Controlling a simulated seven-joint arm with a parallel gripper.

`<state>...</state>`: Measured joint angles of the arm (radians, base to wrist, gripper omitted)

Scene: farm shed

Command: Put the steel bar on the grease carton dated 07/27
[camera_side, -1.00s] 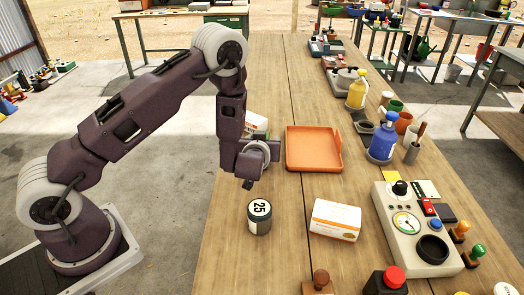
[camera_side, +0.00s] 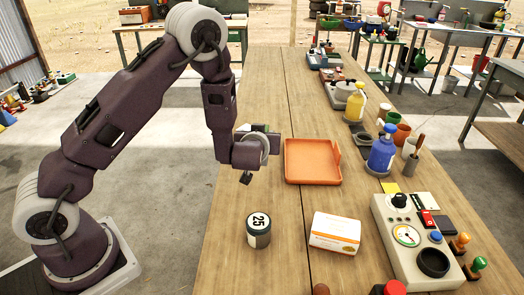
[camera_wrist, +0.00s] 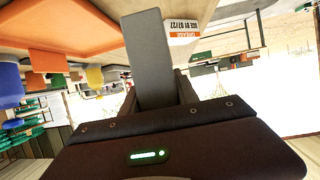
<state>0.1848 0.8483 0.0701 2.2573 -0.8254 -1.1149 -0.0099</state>
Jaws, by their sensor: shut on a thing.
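My gripper (camera_wrist: 158,98) is shut on the steel bar (camera_wrist: 149,50), a flat dark-grey bar that sticks out ahead of the fingers in the wrist view. The wrist view is upside down. A white and orange grease carton (camera_wrist: 188,28), reading use by 07/27, shows beside the bar there; I cannot tell whether they touch. In the side view my gripper (camera_side: 262,134) is left of the orange tray and mostly hides this carton (camera_side: 242,128). A second white and orange carton (camera_side: 335,232) lies nearer the camera; its date is unreadable.
The orange tray (camera_side: 312,163) lies close to the right of my gripper. A dark jar marked 25 (camera_side: 258,231) stands in front. A blue bottle (camera_side: 382,150), yellow bottle (camera_side: 356,108) and gauge panel (camera_side: 420,240) line the right side. Bare wood lies between jar and tray.

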